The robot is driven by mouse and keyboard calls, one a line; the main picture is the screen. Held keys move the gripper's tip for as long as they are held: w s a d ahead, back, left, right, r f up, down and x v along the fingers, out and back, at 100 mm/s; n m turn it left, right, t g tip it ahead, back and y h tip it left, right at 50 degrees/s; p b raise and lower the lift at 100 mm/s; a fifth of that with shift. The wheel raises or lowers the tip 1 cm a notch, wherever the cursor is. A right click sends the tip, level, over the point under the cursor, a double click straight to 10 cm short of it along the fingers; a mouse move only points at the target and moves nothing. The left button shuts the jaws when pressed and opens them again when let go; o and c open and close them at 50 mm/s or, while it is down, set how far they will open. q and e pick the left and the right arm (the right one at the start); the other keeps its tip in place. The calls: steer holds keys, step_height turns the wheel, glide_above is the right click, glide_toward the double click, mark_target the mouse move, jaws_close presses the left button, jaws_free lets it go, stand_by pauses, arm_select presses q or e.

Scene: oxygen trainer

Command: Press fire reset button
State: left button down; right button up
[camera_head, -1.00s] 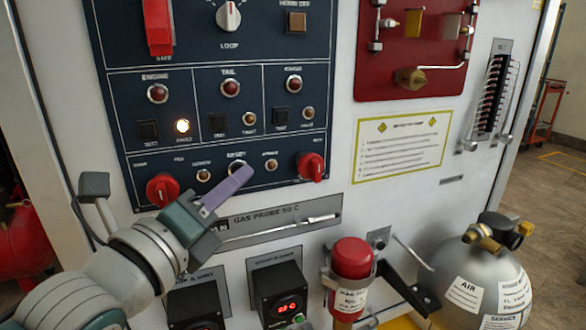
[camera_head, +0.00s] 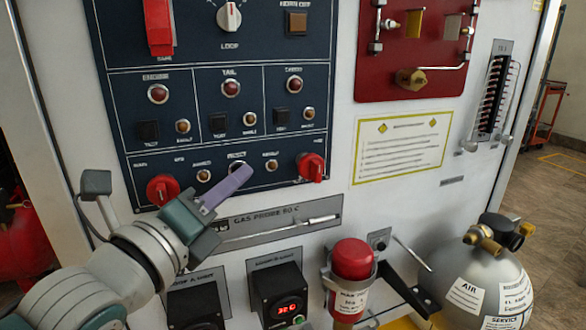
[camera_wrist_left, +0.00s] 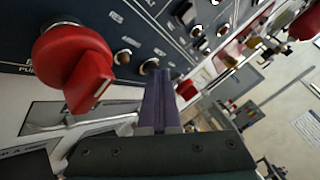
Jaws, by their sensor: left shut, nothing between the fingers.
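The fire panel (camera_head: 288,143) is dark blue with white lettering. In its bottom row, a small round button (camera_head: 235,166) sits under a label that seems to read RESET. My left gripper (camera_head: 243,171) is shut and empty, its purple fingertips at this button and partly covering it. In the left wrist view, the closed fingers (camera_wrist_left: 161,80) point at the panel, and a round button (camera_wrist_left: 149,65) shows just beside their tips. Whether the tips touch or press it I cannot tell. My right gripper is not in view.
Red knobs stand left (camera_head: 162,190) and right (camera_head: 311,167) of the button row. Below are a gas probe plate (camera_head: 328,209), a box with a red display (camera_head: 283,296) and a red-capped bottle (camera_head: 351,260). A grey air cylinder (camera_head: 455,265) stands at right.

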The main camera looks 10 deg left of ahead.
arm_select(q)
steer(key=shift+s+d+p, duration=0.35)
steer(key=shift+s+d, duration=0.05)
steer(key=shift+s, duration=0.15)
steer(key=shift+r, duration=0.1)
steer(key=s+d, duration=0.1)
steer(key=s+d+p, duration=0.1)
steer(key=s, duration=0.2)
steer(key=shift+s+d+p, duration=0.1)
steer(key=shift+d+p, duration=0.3)
stand_by(0.4)
